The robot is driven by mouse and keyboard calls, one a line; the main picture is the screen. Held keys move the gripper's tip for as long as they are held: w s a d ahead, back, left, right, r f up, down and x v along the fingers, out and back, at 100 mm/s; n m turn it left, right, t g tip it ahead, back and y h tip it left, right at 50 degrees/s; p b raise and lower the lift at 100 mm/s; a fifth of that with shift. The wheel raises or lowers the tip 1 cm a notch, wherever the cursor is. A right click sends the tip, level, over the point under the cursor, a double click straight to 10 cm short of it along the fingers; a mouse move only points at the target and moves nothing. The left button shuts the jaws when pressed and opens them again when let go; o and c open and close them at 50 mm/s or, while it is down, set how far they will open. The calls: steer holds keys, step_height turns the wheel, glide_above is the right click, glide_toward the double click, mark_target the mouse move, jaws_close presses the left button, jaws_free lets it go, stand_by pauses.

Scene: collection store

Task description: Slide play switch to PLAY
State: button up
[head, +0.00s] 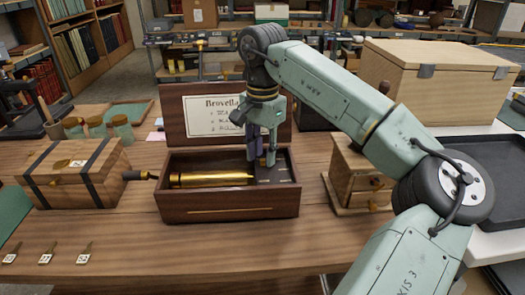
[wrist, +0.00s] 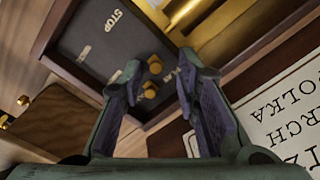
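The music box (head: 230,207) stands on the table with its lid raised and a brass cylinder (head: 212,179) inside. At the right end of its interior is a dark control panel (wrist: 90,45). In the wrist view the panel carries a white STOP label (wrist: 115,19) and two small brass knobs, one upper (wrist: 155,66) and one lower (wrist: 149,91). I cannot tell which knob is the play switch. Lettering near the right finger is partly hidden, and I cannot read it for sure. My gripper (head: 261,160) points down over the panel; its fingers (wrist: 160,75) are apart, with the knobs showing between them.
A paper card (head: 213,115) lines the raised lid behind my gripper. A crank (head: 139,175) sticks out left. A banded wooden chest (head: 72,175) stands left, a small drawer cabinet (head: 352,180) close on the right. Tagged keys (head: 46,254) lie at the front left.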

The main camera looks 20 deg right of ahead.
mark_target(262, 159)
step_height(262, 159, up, 12)
stand_by(0.7)
stand_by(0.4)
